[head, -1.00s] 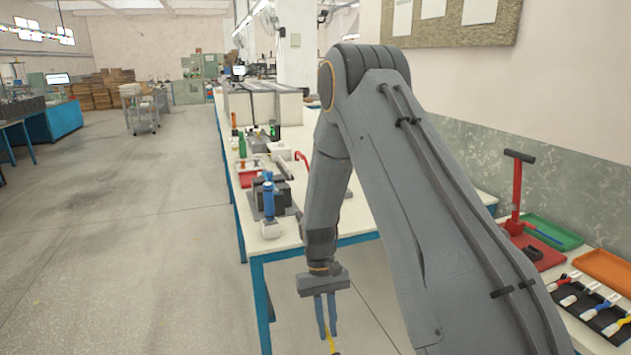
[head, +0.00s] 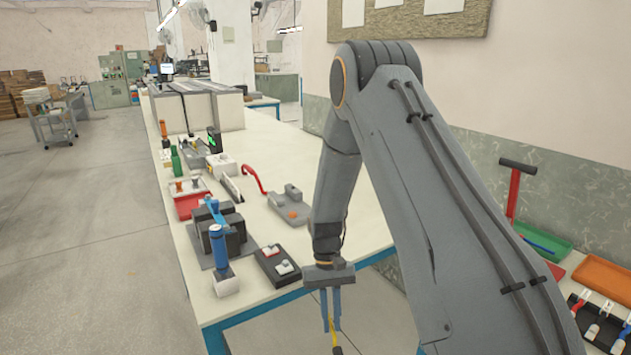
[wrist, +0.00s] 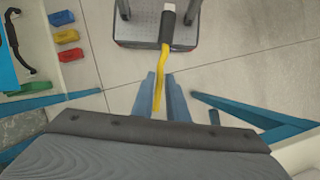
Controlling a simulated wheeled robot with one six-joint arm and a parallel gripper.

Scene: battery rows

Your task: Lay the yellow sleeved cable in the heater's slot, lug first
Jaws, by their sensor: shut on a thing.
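My gripper (head: 331,312) hangs low in front of the near end of the bench, its blue fingers shut on the yellow sleeved cable (head: 335,338). In the wrist view the gripper (wrist: 161,78) has the cable (wrist: 164,62) between its fingers. The cable runs away from the fingers to a dark sleeve and a pale tip (wrist: 169,8). I cannot tell which bench device is the heater; no slot is clear.
The long bench (head: 262,155) has several devices along its left side, including a blue-topped tool (head: 218,245) and a red tray (head: 187,204). Bare bench top lies toward the wall. At the right are a green tray (head: 545,240), an orange tray (head: 605,278) and a red-posted tool (head: 514,195).

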